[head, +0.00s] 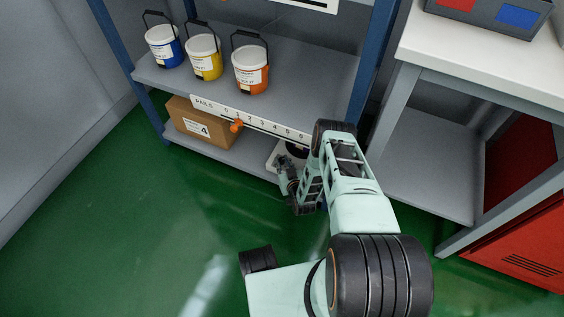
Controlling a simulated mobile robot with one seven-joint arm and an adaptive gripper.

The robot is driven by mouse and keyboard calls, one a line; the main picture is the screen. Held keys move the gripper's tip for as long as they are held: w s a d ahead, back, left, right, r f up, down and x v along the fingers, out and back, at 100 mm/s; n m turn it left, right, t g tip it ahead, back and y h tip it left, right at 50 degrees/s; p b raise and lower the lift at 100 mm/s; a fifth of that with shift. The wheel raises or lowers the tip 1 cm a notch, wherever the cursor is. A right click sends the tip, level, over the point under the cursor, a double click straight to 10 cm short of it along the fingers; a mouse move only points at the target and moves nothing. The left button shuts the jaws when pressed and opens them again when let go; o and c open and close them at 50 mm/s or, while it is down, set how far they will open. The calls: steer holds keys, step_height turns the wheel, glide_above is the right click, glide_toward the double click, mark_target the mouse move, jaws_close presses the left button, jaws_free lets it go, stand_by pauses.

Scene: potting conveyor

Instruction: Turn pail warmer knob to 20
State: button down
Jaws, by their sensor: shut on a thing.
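The pail warmer appears to be the pale, low unit (272,161) with a dark round top on the lower shelf, partly hidden behind my arm. My gripper (281,162) is at its front, reaching in low from the right. The fingers look shut on the warmer's knob, but they cover it. The knob's pointer and the 20 mark cannot be made out.
Blue, yellow and orange-labelled pails (250,72) stand on the upper shelf (310,82). Its front edge carries a numbered PAILS scale with an orange marker (237,126). A cardboard box (196,126) sits below. A white-topped bench (480,60) is at right. Green floor is clear at left.

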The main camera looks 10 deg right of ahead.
steer(key=shift+w+d+n+g+y, duration=0.1)
steer(key=shift+d+n+g+y, duration=0.1)
steer(key=shift+n+y, duration=0.8)
steer(key=shift+w+d+n+g+y, duration=0.1)
steer(key=shift+n+g+y, duration=0.1)
steer(key=shift+n+y, duration=0.75)
steer(key=shift+a+y, duration=0.1)
steer(key=shift+y, duration=0.15)
steer(key=c, duration=1.7)
jaws_free()
steer(key=shift+s, duration=0.15)
steer(key=v, duration=1.2)
steer(key=shift+r, duration=0.2)
